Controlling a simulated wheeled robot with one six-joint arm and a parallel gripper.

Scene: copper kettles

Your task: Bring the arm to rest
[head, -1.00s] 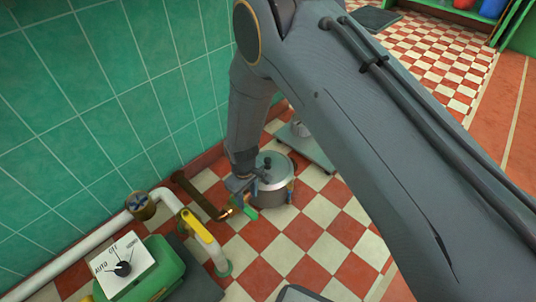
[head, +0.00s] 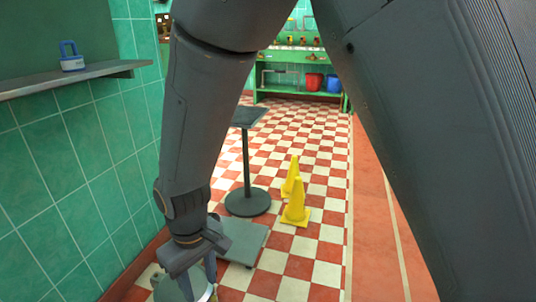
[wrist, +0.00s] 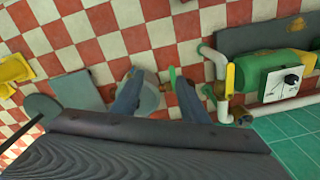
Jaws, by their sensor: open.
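My gripper (head: 190,277) is near the bottom of the head view, at the lower end of my arm, close to the tiled wall. In the wrist view its two fingers (wrist: 157,97) are spread apart with nothing held between them. A grey metal pot (wrist: 149,96) on the checkered floor shows beyond and between the fingers, partly hidden by them. In the head view the pot (head: 168,292) is cut off at the bottom edge, below the gripper.
A grey floor plate (head: 241,240), a round-based stand (head: 247,203) and yellow cones (head: 295,207) stand beyond the gripper. A wall shelf (head: 75,77) holds a blue-handled item.

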